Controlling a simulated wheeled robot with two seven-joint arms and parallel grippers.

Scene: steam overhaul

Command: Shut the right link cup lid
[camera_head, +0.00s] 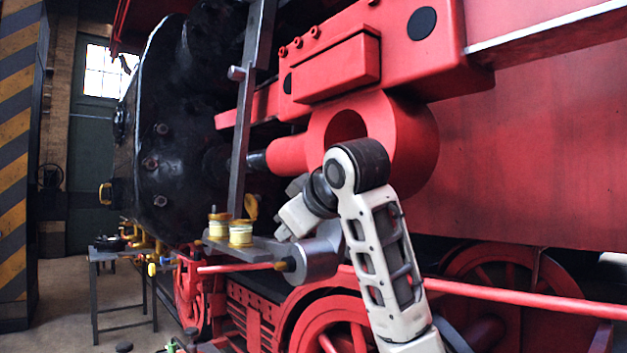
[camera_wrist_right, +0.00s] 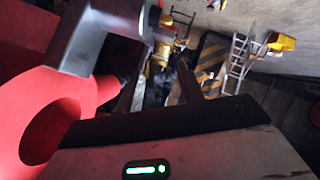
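A round yellow lid (camera_head: 251,207) stands up on edge behind the right cup. My right gripper (camera_head: 284,226) is just right of the right cup, apart from it, its tips partly unclear. In the right wrist view, two dark fingers of the gripper (camera_wrist_right: 157,92) stand apart with nothing clearly between them. A yellow piece (camera_wrist_right: 160,55) shows beyond them; I cannot tell which part it is. My left gripper is out of view.
A grey upright bar (camera_head: 244,130) rises behind the cups. A grey cylinder (camera_head: 312,258) sits right of the ledge, below my wrist. A large red ring (camera_head: 400,140) is behind my arm. A small table (camera_head: 115,253) stands at left, with open floor nearby.

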